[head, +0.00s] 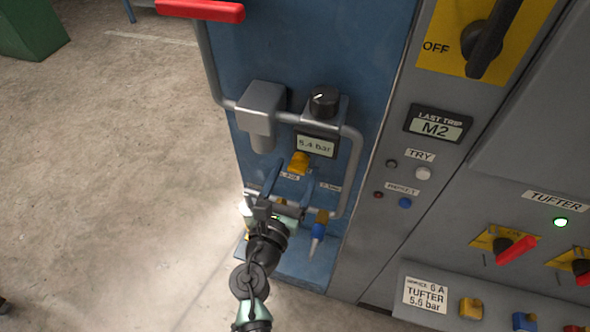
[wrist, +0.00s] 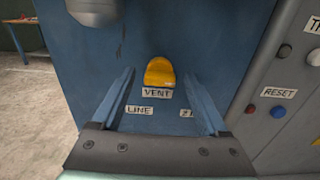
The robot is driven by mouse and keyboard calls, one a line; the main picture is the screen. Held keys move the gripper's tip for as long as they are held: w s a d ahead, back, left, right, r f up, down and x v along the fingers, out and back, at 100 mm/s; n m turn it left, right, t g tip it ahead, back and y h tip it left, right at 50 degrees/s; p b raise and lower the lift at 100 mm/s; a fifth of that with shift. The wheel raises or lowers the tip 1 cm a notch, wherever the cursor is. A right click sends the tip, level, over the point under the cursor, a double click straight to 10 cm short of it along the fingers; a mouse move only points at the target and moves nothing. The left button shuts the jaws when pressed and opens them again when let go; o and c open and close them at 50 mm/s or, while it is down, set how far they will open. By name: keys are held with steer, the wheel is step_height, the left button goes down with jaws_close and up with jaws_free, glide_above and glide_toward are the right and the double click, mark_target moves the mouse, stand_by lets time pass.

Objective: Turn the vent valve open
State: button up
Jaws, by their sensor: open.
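The vent valve is a yellow knob (head: 299,163) on the blue panel, below the pressure display. In the wrist view the knob (wrist: 159,72) sits above a VENT label (wrist: 157,93). My gripper (head: 294,176) is open and empty in front of the knob. In the wrist view its two fingers (wrist: 160,80) point at the panel, one on each side of the knob, with a gap on both sides. I see no contact, and the remaining distance to the knob is hard to tell. The VENT label is hidden in the head view.
A display (head: 316,145) reads 5.4 bar, under a black knob (head: 324,101). A grey pipe (head: 352,165) frames this area. A red handle (head: 200,10) is above. A blue and yellow fitting (head: 319,230) is right of my gripper. Open floor (head: 110,170) lies left.

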steer(key=shift+w, duration=0.15)
steer(key=shift+c, duration=0.3)
jaws_close()
